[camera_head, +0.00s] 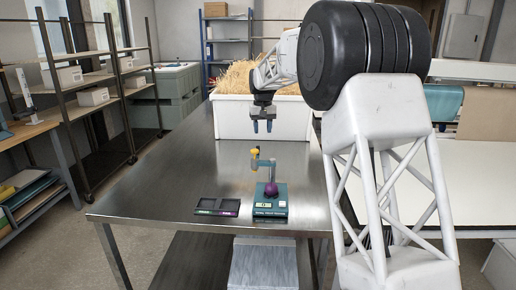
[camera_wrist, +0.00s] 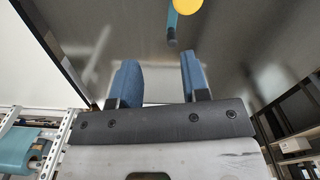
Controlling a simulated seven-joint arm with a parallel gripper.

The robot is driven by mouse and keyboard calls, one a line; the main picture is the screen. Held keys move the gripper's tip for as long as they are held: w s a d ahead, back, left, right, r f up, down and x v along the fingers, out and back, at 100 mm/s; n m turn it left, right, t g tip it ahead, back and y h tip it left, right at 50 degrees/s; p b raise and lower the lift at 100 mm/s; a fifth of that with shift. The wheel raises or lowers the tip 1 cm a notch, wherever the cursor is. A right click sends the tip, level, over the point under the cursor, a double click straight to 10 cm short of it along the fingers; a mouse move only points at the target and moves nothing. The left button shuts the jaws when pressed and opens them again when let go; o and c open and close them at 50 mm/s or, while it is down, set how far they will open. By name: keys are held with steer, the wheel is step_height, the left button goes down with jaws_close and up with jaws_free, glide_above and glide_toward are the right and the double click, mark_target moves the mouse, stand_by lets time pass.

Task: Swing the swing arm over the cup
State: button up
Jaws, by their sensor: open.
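A small device with a teal base (camera_head: 280,209) stands near the front of the metal table. A grey post rises from it and carries a short swing arm (camera_head: 264,163) pointing left, with a yellow end (camera_head: 254,154). A purple rounded thing (camera_head: 271,190) sits at the base; I cannot tell whether it is the cup, and no other cup is clear. My gripper (camera_head: 262,126) is open and empty, above and behind the device. In the wrist view its blue fingers (camera_wrist: 158,72) are apart, with a yellow disc (camera_wrist: 188,5) and blue bar (camera_wrist: 172,28) beyond them.
A flat dark tray (camera_head: 216,201) with two compartments and green and purple labels lies left of the device. A white bin of straw (camera_head: 264,118) stands at the back of the table (camera_head: 150,190). The table's left side is clear.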

mark_target(258, 147)
steer(key=shift+w+a+f, duration=0.4)
steer(key=shift+w+a, duration=0.1)
steer(key=shift+w, duration=0.15)
steer(key=shift+w+a+f, duration=0.4)
steer(key=shift+w+a, duration=0.1)
steer(key=shift+w, duration=0.1)
steer(key=shift+f, duration=0.1)
steer(key=shift+f, duration=3.8)
jaws_close()
